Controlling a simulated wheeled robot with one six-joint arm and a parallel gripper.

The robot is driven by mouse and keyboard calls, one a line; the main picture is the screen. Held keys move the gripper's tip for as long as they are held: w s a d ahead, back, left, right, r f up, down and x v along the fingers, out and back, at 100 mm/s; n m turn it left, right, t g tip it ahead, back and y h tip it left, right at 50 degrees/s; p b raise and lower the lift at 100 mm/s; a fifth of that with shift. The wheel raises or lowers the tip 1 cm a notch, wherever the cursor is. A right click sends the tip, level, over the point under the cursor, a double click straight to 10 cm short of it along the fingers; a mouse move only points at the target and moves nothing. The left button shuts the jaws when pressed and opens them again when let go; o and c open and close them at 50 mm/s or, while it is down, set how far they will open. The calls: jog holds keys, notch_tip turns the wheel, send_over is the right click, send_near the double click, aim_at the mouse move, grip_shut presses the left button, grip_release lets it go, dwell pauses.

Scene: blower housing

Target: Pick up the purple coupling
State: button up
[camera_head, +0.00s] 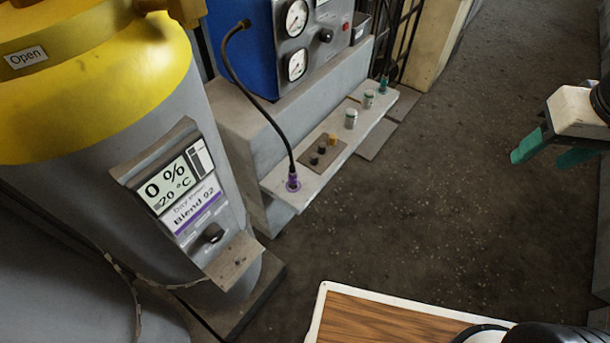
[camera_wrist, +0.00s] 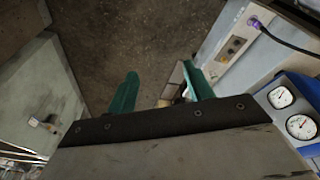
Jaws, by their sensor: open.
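The purple coupling (camera_head: 293,183) sits at the near end of a grey ledge, on the end of a black hose (camera_head: 262,108) that arches up to the blue unit. It also shows in the wrist view as a small purple piece (camera_wrist: 255,23) at the upper right. My gripper (camera_head: 538,155) has green fingers and hangs over the floor at the far right of the head view, well apart from the coupling. In the wrist view its two green fingers (camera_wrist: 160,90) are spread, with floor and part of the ledge area between and beyond them.
The ledge (camera_head: 335,155) also carries a brown plate (camera_head: 322,152) with small knobs and several capped fittings. A yellow-topped grey tank (camera_head: 90,110) with a display stands at the left. Gauges (camera_head: 297,18) are on the blue unit. The floor (camera_head: 430,200) between gripper and ledge is clear.

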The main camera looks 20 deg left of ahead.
aim_at(296, 180)
jog(key=w+a+f+n+t+y, duration=0.2)
jog(key=w+a+f+n, duration=0.1)
jog(key=w+a+f, duration=0.7)
jog(key=w+a+f+n+t+y, duration=0.1)
jog(key=w+a+f+n+t, duration=0.1)
jog(key=w+a+f, duration=0.8)
jog(key=a+f+n+t+y, duration=0.1)
jog(key=a+f+n+y, duration=0.25)
jog(key=a+f, duration=0.7)
jog(key=s+a+f+y, duration=0.4)
jog(key=s+a+f, duration=0.25)
jog(key=f, duration=0.45)
jog(key=shift+n, duration=0.45)
jog(key=x, duration=0.7)
jog(key=shift+s+a+r, duration=0.2)
jog(key=shift+a+r, duration=0.1)
jog(key=shift+r, duration=0.05)
grip_shut()
